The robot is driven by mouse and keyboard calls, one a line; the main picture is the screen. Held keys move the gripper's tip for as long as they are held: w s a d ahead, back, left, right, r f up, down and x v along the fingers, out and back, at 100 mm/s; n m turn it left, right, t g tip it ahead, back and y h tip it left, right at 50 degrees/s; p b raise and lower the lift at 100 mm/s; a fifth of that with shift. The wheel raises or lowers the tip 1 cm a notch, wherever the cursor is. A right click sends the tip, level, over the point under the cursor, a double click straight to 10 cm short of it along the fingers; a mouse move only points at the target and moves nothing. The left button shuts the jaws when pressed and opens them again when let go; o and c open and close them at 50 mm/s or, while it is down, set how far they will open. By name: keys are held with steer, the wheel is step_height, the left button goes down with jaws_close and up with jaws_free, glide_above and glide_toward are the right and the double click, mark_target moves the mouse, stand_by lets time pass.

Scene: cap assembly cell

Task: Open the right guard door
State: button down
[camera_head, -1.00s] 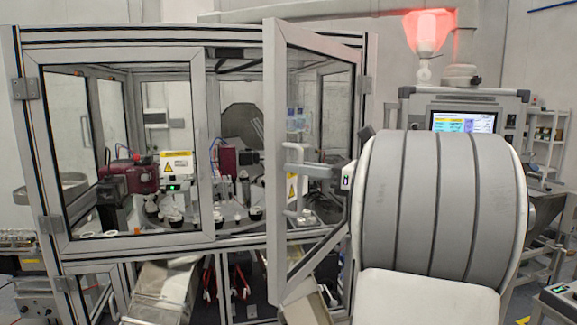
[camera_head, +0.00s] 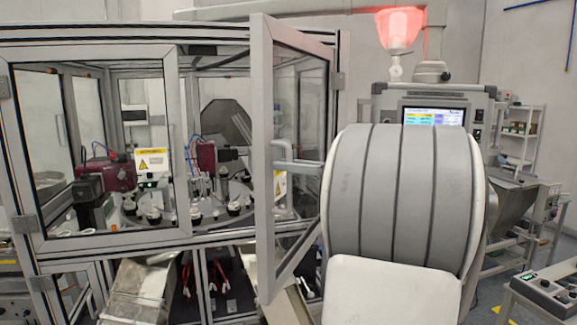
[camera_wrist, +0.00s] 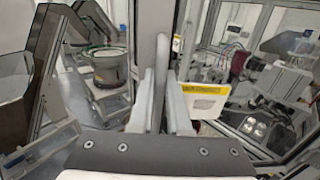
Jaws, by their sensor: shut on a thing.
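The right guard door (camera_head: 262,160) stands partly open, swung out toward me from hinges on its right side. Its grey handle (camera_head: 283,152) is on the free-edge side in the head view. My ribbed grey arm covers part of the door's right side and hides my gripper there. In the wrist view the two fingers of my gripper (camera_wrist: 160,108) are closed around an upright grey bar, which looks like the door handle. The left guard door (camera_head: 98,150) looks shut.
Inside the cell are a turntable with several small fixtures (camera_head: 238,209) and a yellow-and-white warning label (camera_head: 149,162). A control panel screen (camera_head: 433,117) and a red-lit beacon (camera_head: 399,30) stand behind my arm. A bench with a control box (camera_head: 545,290) is at lower right.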

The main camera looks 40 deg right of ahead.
steer(key=c, duration=1.2)
jaws_free()
steer(key=shift+o, duration=0.2)
steer(key=shift+s, duration=0.1)
steer(key=b+v, duration=0.2)
steer(key=v, duration=1.5)
steer(key=shift+r, duration=0.1)
